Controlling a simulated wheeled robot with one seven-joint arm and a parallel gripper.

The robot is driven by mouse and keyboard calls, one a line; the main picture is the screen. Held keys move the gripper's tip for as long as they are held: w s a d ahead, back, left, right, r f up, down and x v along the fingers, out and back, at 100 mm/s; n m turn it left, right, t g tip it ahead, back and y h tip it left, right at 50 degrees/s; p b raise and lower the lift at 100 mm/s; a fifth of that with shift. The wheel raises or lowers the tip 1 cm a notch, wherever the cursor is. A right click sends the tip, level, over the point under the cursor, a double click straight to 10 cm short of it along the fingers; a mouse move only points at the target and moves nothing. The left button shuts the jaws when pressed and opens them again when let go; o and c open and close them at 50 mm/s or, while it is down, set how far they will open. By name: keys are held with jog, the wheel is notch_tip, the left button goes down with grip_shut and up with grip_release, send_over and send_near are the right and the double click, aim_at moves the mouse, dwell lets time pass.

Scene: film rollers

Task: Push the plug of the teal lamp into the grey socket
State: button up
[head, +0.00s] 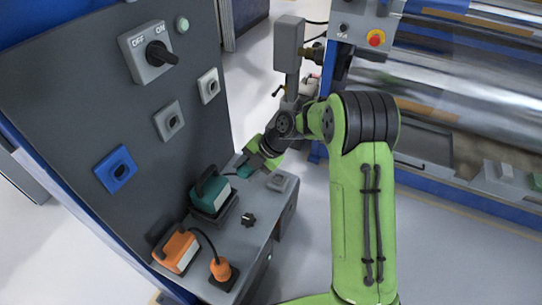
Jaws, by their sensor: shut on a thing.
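The teal lamp (208,194) stands on a dark base on the grey ledge. A dark cord runs from it to the right, to a small teal plug (244,171). My gripper (251,166) is shut on this plug, above the ledge near its back end. My fingers hide part of the plug. The grey socket (169,121) is on the upright dark panel, between a blue one and a paler one. It is left of and above the plug, clearly apart from it, and nothing is plugged into it.
On the panel are a blue socket (116,170), a whitish socket (208,86) and an OFF/ON switch (149,53). An orange lamp (176,251), an orange plug (221,268) and a black knob (248,219) are on the ledge (226,240). Film rollers (480,60) stand at right.

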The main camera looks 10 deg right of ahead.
jog(key=s+a+r+m+t+y, duration=0.1)
jog(key=s+a+r+t+y, duration=0.15)
jog(key=r, duration=0.35)
jog(key=s+a+r+m+t+y, duration=0.1)
jog(key=r+m+t+y, duration=0.15)
jog(key=r, duration=0.35)
jog(key=s+a+r+t+y, duration=0.2)
jog(key=r+t+y, duration=0.15)
jog(key=r, duration=0.25)
jog(key=shift+h, duration=0.45)
jog(key=shift+x, duration=3.85)
jog(key=shift+a+f+b, duration=0.1)
jog(key=shift+b, duration=1.85)
jog(key=shift+w+a+m, duration=0.25)
jog(key=shift+w+a, duration=0.1)
jog(key=shift+a, duration=0.15)
jog(key=o, duration=1.2)
jog(key=shift+o, duration=0.2)
jog(key=shift+d, duration=0.15)
